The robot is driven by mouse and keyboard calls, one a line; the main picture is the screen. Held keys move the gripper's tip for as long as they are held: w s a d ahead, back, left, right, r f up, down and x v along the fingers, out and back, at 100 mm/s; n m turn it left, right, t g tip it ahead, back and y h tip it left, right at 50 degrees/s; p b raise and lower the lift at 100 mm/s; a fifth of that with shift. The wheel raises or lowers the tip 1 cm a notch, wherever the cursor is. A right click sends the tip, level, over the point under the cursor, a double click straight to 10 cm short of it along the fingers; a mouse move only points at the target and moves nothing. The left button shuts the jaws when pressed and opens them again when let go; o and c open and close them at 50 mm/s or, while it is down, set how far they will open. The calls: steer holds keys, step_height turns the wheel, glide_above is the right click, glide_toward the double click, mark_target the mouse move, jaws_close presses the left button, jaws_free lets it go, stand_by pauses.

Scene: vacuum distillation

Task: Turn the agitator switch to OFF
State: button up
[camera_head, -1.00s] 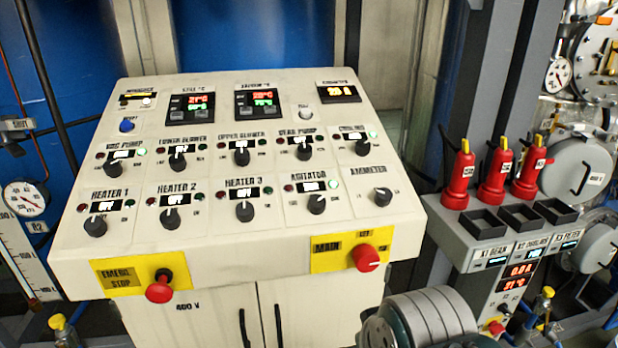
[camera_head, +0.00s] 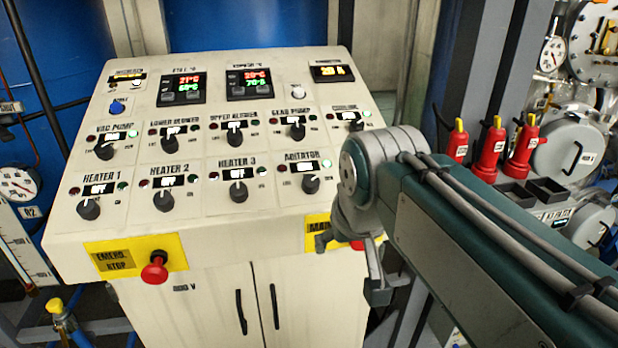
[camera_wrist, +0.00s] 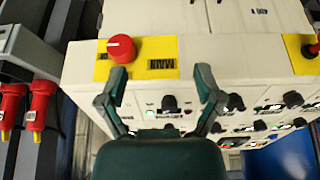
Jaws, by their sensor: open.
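The agitator switch (camera_head: 311,184) is a dark rotary knob in the front row of the sloped panel, right of heater 3. Its pale pointer tilts up and right, and its green lamp (camera_head: 326,163) is lit; its display is too small to read surely. My gripper (camera_head: 350,268) hangs beyond the panel's front right edge, below and right of the switch and apart from it. In the wrist view, which is upside down, my open gripper (camera_wrist: 158,86) has nothing between its fingers.
The red MAIN knob (camera_wrist: 121,48) is close to the left-hand finger in the wrist view. The red emergency stop (camera_head: 155,271) is on the panel's front left. Heater 3's knob (camera_head: 238,191) is left of the agitator switch.

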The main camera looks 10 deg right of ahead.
glide_toward(311, 181)
steer(key=shift+m+g, duration=0.4)
steer(key=x, duration=1)
steer(key=shift+w+f, duration=0.15)
steer(key=shift+w, duration=0.35)
steer(key=shift+c, duration=0.3)
steer(key=c, duration=1.1)
